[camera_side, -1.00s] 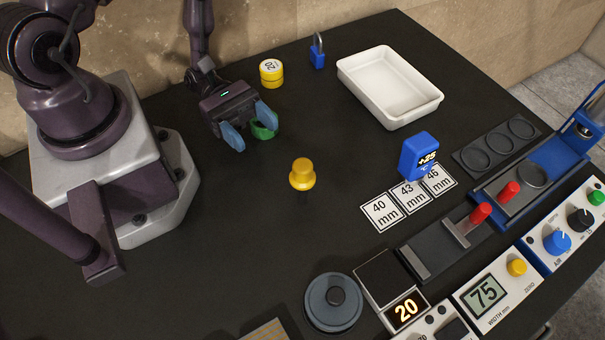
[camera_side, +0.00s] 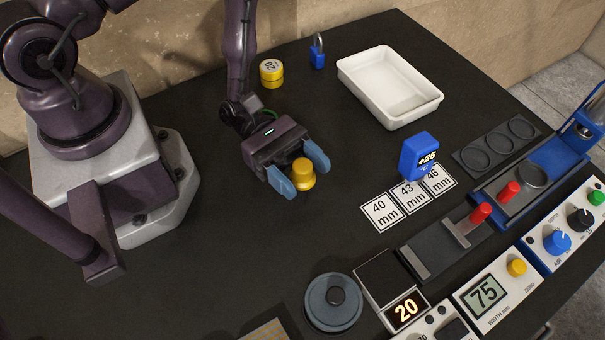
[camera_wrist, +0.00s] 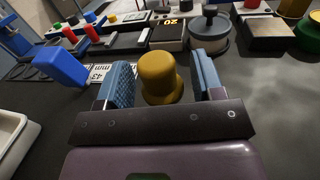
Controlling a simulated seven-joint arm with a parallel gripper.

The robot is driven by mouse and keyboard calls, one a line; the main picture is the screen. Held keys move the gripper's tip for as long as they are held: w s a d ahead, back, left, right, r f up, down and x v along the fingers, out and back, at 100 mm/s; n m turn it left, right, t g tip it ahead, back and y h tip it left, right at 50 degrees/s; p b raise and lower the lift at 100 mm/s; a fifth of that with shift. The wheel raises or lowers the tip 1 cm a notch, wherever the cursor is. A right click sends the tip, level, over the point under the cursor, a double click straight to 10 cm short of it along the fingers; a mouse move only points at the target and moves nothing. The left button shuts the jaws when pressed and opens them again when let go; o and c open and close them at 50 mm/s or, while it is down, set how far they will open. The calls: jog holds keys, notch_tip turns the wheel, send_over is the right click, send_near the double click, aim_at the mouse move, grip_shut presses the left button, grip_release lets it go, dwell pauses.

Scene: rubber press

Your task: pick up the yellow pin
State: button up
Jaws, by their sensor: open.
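The yellow pin (camera_side: 303,174) stands upright on the dark table, a rounded knob with a wider base. My gripper (camera_side: 300,178) is open, with its two blue fingers on either side of the pin. The wrist view shows the pin (camera_wrist: 160,78) between the fingers (camera_wrist: 162,85), with a visible gap on both sides, so it does not look gripped.
A blue +25 block (camera_side: 418,155) stands to the right beside the mm cards (camera_side: 381,211). A white tray (camera_side: 352,80) and a blue padlock (camera_side: 317,56) lie behind. A yellow weight (camera_side: 271,72) stands back left.

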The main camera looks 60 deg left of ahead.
jog(key=shift+d, duration=0.2)
jog(key=c, duration=0.8)
jog(key=shift+r, duration=0.1)
jog(key=shift+c, duration=0.2)
